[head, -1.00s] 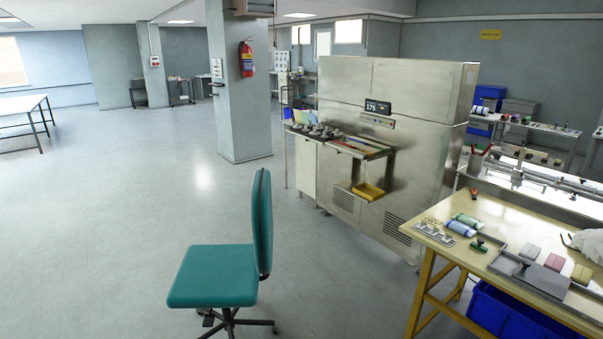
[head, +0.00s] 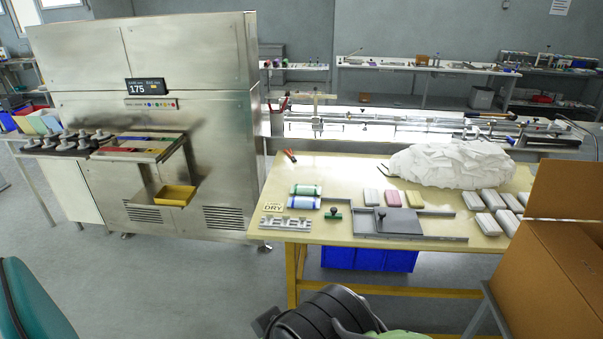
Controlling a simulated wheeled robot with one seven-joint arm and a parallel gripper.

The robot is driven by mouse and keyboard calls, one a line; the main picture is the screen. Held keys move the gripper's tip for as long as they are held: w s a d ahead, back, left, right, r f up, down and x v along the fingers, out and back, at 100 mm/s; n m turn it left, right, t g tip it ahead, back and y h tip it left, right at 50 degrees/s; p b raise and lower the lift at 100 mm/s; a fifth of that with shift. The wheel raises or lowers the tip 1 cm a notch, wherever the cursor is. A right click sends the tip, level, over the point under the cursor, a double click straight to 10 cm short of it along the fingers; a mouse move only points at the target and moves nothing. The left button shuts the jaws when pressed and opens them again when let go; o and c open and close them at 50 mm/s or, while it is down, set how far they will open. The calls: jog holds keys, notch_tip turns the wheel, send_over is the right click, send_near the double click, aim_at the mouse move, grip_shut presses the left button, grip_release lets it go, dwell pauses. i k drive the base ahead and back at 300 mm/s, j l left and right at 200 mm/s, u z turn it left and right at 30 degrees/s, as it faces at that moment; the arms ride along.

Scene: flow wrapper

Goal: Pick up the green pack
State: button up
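Three small packs lie in a row on the yellow-framed table behind a grey metal tray (head: 450,239). They are a grey-white pack (head: 371,197), a pink pack (head: 392,198) and a pale pack (head: 414,199). The pale pack looks beige with a faint green tone; I cannot tell its colour surely. A green-and-white roll (head: 306,190) lies further left, behind a blue-and-white roll. Black rounded parts of my own arm show at the bottom edge, well short of the table. No gripper fingers can be made out, and nothing is seen held.
A white crumpled heap (head: 450,164) and several white packs (head: 490,199) lie at the table's right. A cardboard box (head: 556,275) stands at the right front. A teal chair (head: 25,300) is at lower left. A steel machine (head: 150,70) stands left of the table.

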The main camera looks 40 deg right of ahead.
aim_at(313, 190)
jog(key=i+z, duration=0.15)
jog(key=i, duration=0.5)
jog(key=i+z, duration=0.15)
jog(key=i, duration=0.45)
jog(key=i+j+z, duration=0.2)
jog(key=i, duration=0.45)
jog(key=i+z, duration=0.45)
jog(key=i+j+z, duration=0.15)
jog(key=z, duration=0.3)
jog(key=i+j+z, duration=0.3)
jog(key=i+z, duration=0.15)
jog(key=i+j+z, duration=0.25)
jog(key=i+z, duration=0.25)
